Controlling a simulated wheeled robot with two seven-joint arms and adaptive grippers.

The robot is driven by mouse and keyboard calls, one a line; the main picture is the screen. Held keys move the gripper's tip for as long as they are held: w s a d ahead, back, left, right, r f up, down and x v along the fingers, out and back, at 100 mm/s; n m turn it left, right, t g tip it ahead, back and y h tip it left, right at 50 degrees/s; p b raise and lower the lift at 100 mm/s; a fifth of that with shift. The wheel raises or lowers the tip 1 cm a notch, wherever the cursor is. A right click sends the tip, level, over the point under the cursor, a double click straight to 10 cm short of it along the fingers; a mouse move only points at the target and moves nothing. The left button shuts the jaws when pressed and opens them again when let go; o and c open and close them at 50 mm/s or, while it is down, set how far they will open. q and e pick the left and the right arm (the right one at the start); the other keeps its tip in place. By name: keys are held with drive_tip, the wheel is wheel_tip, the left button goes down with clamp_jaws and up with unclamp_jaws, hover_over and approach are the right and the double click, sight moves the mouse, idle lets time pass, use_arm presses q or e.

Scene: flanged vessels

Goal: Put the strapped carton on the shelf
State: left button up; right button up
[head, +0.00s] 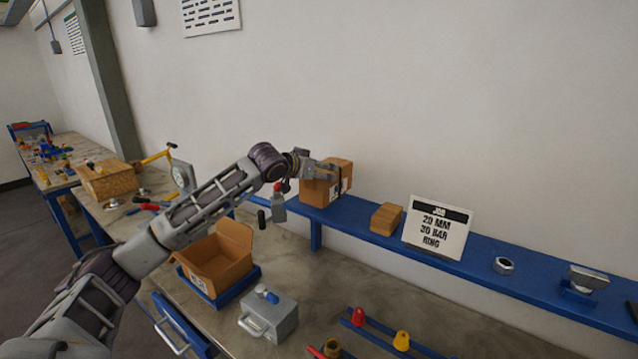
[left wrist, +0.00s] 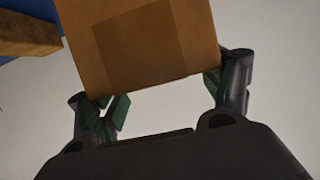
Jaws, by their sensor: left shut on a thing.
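The strapped carton (head: 322,188) is a brown box with a dark strap and a white label, at the left end of the blue shelf (head: 463,268). My left gripper (head: 330,172) is shut on it from the left. In the left wrist view the carton (left wrist: 145,45) sits between the two fingers (left wrist: 165,90). The carton's base looks at or just above the shelf top; I cannot tell whether it bears on it. My right gripper is not in view.
On the shelf stand a wooden block (head: 386,218), a job sign (head: 437,227), a hex nut (head: 503,265) and a metal piece (head: 588,278). Shelf room is clear between carton and block.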

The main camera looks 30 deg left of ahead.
sight(318, 182)
use_arm(q)
drive_tip(key=shift+f, duration=0.2)
drive_tip(key=shift+f, duration=0.15)
drive_tip(key=shift+f, duration=1.75)
drive_tip(key=o, duration=1.6)
drive_tip(key=shift+f, duration=0.25)
drive_tip(key=o, duration=0.5)
drive_tip(key=shift+r, duration=0.1)
drive_tip(key=shift+c, duration=0.2)
drive_tip(key=shift+s, duration=0.1)
